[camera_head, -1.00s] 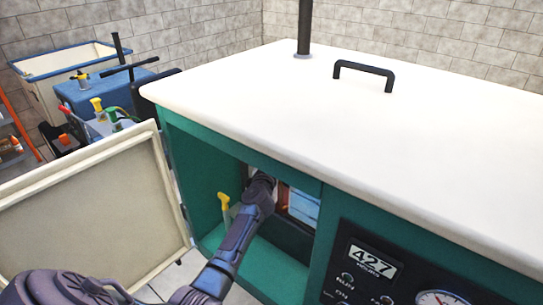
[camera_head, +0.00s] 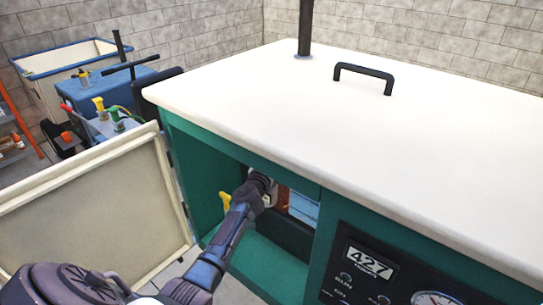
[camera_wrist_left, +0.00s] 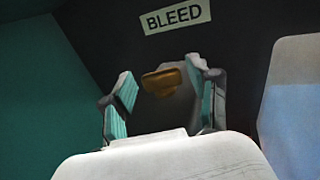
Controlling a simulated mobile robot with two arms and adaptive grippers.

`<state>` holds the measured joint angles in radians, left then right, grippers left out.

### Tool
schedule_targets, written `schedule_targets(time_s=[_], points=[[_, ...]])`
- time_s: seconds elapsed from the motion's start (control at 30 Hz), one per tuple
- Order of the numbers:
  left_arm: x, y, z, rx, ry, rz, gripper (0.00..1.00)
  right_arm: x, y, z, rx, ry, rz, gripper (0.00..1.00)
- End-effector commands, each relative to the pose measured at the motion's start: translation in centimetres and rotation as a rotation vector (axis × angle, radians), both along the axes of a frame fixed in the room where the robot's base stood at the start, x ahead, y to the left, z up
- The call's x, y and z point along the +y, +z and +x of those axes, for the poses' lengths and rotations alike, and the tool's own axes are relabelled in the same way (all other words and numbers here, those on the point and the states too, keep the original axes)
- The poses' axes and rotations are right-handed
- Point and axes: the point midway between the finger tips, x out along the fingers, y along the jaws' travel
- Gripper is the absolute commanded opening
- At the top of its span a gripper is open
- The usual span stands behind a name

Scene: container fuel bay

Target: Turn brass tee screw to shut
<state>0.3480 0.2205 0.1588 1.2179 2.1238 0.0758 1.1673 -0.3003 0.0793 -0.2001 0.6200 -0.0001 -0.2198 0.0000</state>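The brass tee screw (camera_wrist_left: 161,81) shows in the left wrist view as a small brass crossbar on a dark panel, just below a BLEED label (camera_wrist_left: 175,16). My left gripper (camera_wrist_left: 162,77) is open, with one teal-padded finger on each side of the screw and visible gaps to both. I cannot tell whether the fingertips reach its depth. In the head view my left arm reaches into the green cabinet's open bay (camera_head: 275,255). The screw is hidden there. My right gripper is not in view.
The bay door (camera_head: 95,210) stands open at the left. A yellow handle (camera_head: 225,201) is beside my arm in the bay. The cabinet's cream top (camera_head: 330,130) overhangs the opening. A gauge panel (camera_head: 365,265) is to the right.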

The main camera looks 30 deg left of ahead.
Motion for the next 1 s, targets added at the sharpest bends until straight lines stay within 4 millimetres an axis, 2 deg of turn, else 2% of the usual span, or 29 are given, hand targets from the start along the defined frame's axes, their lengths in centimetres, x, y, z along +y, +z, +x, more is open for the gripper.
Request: schedule_targets(time_s=[0.3, 0.47, 1.0], points=[[0.0, 0.0, 0.0, 0.000, 0.000, 0.001, 0.71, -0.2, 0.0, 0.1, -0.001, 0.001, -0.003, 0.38], [-0.2, 0.0, -0.9, 0.000, 0.000, 0.005, 0.71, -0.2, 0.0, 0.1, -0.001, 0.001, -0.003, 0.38], [-3.1, -0.1, -10.1, 0.002, -0.001, -0.001, 0.71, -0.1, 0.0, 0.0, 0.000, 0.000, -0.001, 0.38]])
